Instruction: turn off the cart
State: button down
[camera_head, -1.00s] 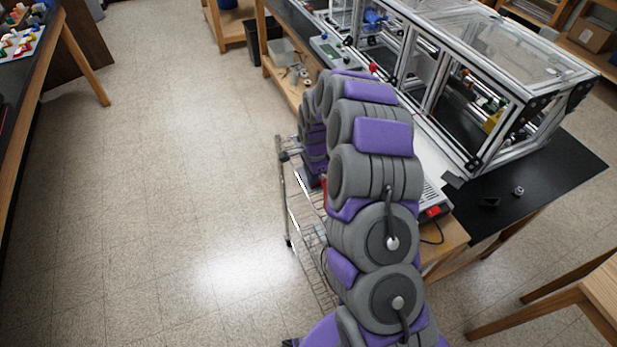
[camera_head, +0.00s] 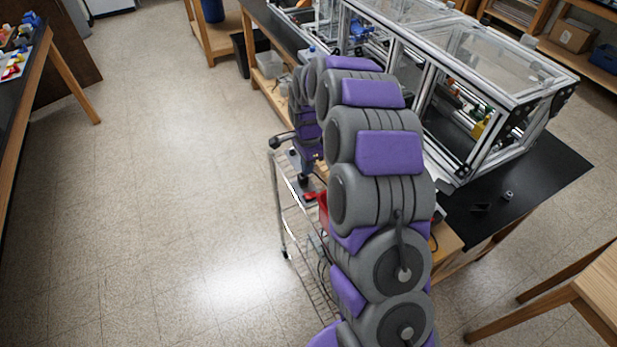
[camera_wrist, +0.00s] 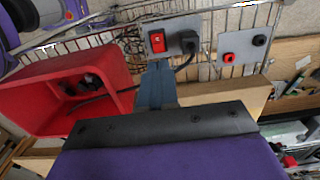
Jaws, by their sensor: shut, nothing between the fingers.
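The wire cart (camera_head: 281,205) stands left of my arm in the head view, and my arm hides much of it. In the wrist view, a red rocker switch (camera_wrist: 157,41) sits on a grey plate (camera_wrist: 175,27) fixed to the cart's wire rack (camera_wrist: 205,70). A black plug with a cable (camera_wrist: 188,44) is in the same plate, right of the switch. My gripper (camera_wrist: 157,72) is shut and empty. Its blue-grey fingertips lie just below the switch in the picture; I cannot tell whether they touch the plate.
A red bin (camera_wrist: 45,97) is left of my fingers in the wrist view. A second plate with a red socket (camera_wrist: 229,57) and a black socket (camera_wrist: 259,40) is to the right. In the head view, a framed enclosure (camera_head: 470,85) stands on the bench at right; the floor (camera_head: 190,180) at left is clear.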

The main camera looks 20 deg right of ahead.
jog(key=shift+d+r, duration=0.3)
jog(key=shift+r, duration=0.3)
jog(key=shift+d+r, duration=0.3)
jog(key=shift+r, duration=0.25)
jog(key=shift+a, duration=0.15)
